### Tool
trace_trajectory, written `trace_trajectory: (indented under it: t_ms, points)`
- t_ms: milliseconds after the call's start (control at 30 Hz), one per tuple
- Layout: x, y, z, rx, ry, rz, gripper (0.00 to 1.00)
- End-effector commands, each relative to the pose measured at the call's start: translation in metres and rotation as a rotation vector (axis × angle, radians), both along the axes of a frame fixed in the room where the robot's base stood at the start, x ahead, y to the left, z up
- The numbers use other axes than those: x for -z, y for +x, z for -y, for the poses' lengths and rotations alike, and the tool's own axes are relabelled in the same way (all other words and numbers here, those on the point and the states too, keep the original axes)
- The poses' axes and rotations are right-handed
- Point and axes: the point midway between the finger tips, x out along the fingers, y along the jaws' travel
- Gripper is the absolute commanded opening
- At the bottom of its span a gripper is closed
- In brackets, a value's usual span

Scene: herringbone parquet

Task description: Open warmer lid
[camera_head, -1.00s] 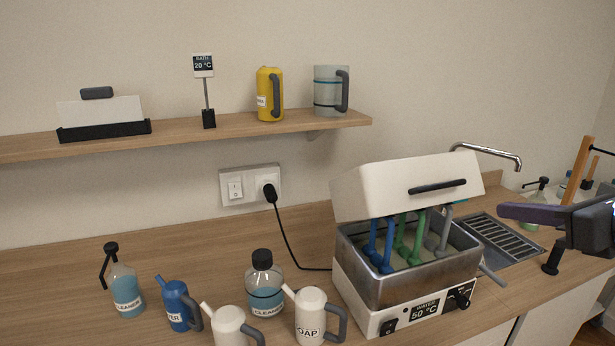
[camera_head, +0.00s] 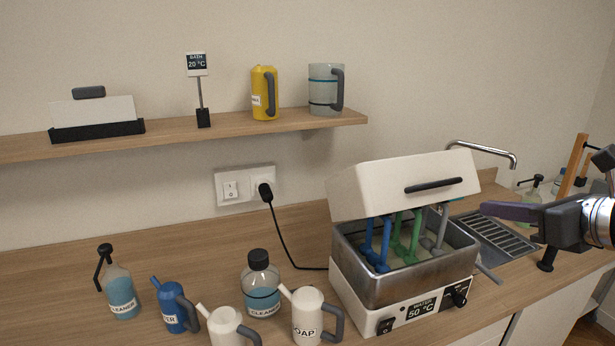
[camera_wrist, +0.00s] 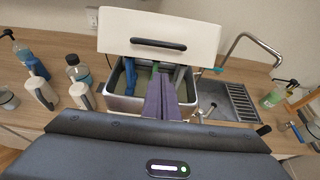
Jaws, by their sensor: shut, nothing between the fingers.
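The warmer (camera_head: 375,290) is a steel basin in a white housing with a "WATER 50 °C" panel, on the counter right of centre. Its white lid (camera_head: 365,183) is raised and tilted above the basin, with a dark bar handle (camera_head: 442,185) on its front face. Blue, green and grey long-handled tools stand in the open basin. My gripper (camera_head: 485,208) is at the right, apart from the lid, with its purple fingers together and empty. In the wrist view the fingers (camera_wrist: 162,82) appear in front of the basin, below the lid (camera_wrist: 120,28).
A sink with a slatted drainer (camera_head: 500,240) and a tap (camera_head: 485,150) lie right of the warmer. Labelled bottles and pots, including a soap pot (camera_head: 307,312) and a cleaner bottle (camera_head: 262,285), stand at its left. A shelf (camera_head: 200,130) runs above.

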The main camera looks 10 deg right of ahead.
Motion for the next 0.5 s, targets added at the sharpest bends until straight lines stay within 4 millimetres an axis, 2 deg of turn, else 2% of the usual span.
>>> trace_trajectory:
  t_ms: [500]
  points:
    - [0.023, 0.057, -0.012, -0.005, 0.0, -0.001, 0.0]
